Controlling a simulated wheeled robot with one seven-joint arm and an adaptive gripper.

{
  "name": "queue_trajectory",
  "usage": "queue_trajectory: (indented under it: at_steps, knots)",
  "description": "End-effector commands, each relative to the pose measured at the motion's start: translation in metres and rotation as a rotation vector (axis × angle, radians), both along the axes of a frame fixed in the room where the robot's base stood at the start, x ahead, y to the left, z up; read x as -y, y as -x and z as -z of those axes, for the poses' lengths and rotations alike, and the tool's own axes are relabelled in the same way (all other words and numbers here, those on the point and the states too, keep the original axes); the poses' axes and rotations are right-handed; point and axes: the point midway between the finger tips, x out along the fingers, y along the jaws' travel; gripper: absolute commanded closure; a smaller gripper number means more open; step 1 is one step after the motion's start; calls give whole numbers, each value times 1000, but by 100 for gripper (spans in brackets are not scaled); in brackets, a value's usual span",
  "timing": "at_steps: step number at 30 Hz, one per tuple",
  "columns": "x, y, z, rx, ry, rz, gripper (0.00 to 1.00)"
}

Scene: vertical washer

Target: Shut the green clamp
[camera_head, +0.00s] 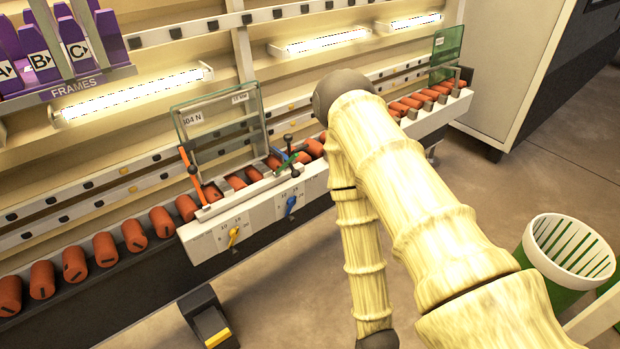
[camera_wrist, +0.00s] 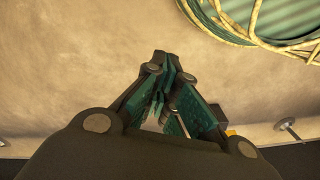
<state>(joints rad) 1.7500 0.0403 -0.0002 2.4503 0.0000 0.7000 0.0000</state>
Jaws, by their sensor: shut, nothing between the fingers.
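The green clamp (camera_head: 287,162) is a small lever with a dark knob, at the right end of the white fixture block (camera_head: 252,198) on the washer's rail. My gripper (camera_wrist: 167,72) shows in the wrist view with green-padded fingers closed together and empty. It points at bare floor, away from the clamp. In the head view it is out of sight.
A framed glass pane (camera_head: 220,125) stands behind the block. Rows of red rollers (camera_head: 105,249) line the rail. A yellow knob (camera_head: 233,236) and a blue knob (camera_head: 291,204) are on the block's front. A white slatted bin (camera_head: 568,250) stands right.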

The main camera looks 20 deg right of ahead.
Motion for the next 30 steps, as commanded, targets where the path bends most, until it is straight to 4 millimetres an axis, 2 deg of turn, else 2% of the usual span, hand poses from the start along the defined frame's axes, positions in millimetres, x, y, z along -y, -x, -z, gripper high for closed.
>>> queue_trajectory:
  at_steps: [7,11,14,17,20,24,26,30]
  knots:
    - [-1,-2,2,5,-4,2,100]
    - [-11,-23,16,67,-49,34,100]
    - [-29,-61,34,173,-134,86,100]
    - [-50,-113,48,317,-258,169,100]
    - [-68,-169,50,471,-402,263,100]
    - [-80,-242,37,675,-622,393,100]
    - [-81,-271,26,760,-723,447,100]
    - [-70,-329,-7,945,-972,554,100]
